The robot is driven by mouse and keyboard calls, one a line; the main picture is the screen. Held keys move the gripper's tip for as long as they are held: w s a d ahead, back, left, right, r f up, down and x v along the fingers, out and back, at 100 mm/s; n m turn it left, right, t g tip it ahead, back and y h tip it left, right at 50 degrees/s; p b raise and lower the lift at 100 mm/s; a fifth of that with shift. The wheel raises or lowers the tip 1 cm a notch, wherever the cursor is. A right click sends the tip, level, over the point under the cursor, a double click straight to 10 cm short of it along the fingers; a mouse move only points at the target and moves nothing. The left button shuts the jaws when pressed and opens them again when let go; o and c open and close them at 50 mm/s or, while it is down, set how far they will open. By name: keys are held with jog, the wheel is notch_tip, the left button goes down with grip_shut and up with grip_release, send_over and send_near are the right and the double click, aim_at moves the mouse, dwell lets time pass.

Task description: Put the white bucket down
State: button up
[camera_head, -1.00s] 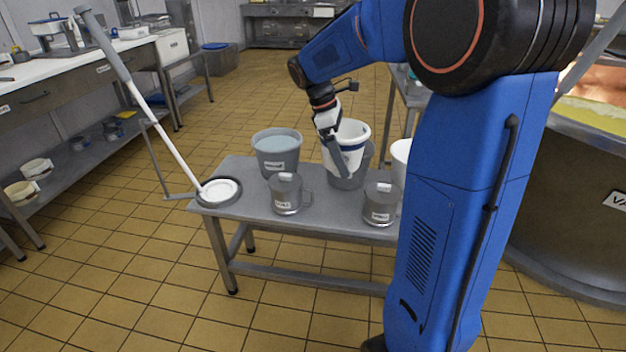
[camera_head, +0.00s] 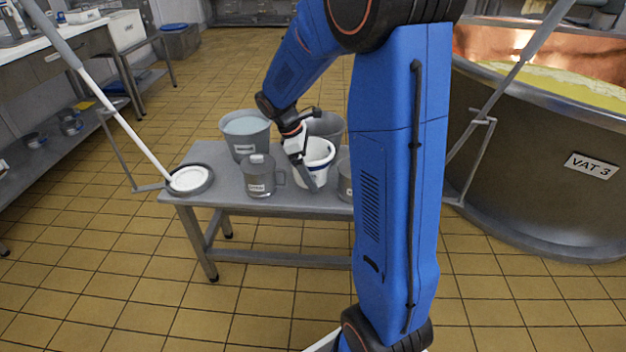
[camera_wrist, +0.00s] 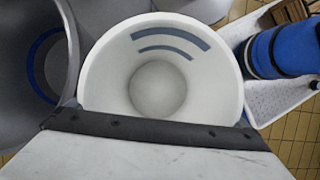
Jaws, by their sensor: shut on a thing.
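The white bucket (camera_head: 326,150) with blue bands is upright at the table's middle, between two grey lidded jugs in the head view. My gripper (camera_head: 307,176) is shut on its near wall. In the wrist view the white bucket (camera_wrist: 160,88) fills the middle; I look into it and it appears empty, with bluish bands on its inner wall. Its base is low, at or just above the grey table (camera_head: 235,193); I cannot tell whether it touches.
A grey bucket (camera_head: 326,123) stands right behind the white one. A labelled grey pail (camera_head: 246,138) holds pale liquid. Jugs (camera_head: 259,177) (camera_head: 345,181) flank the white bucket closely. A round dish (camera_head: 190,180) lies at the left end. VAT 3 (camera_head: 545,150) stands right.

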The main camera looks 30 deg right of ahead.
jog(key=shift+f, duration=1.85)
jog(key=o, duration=0.8)
jog(key=shift+f, duration=0.15)
jog(key=shift+o, duration=0.2)
jog(key=v, duration=1.1)
jog(key=shift+r, duration=0.4)
jog(key=shift+a+r, duration=0.15)
jog(key=shift+r, duration=0.15)
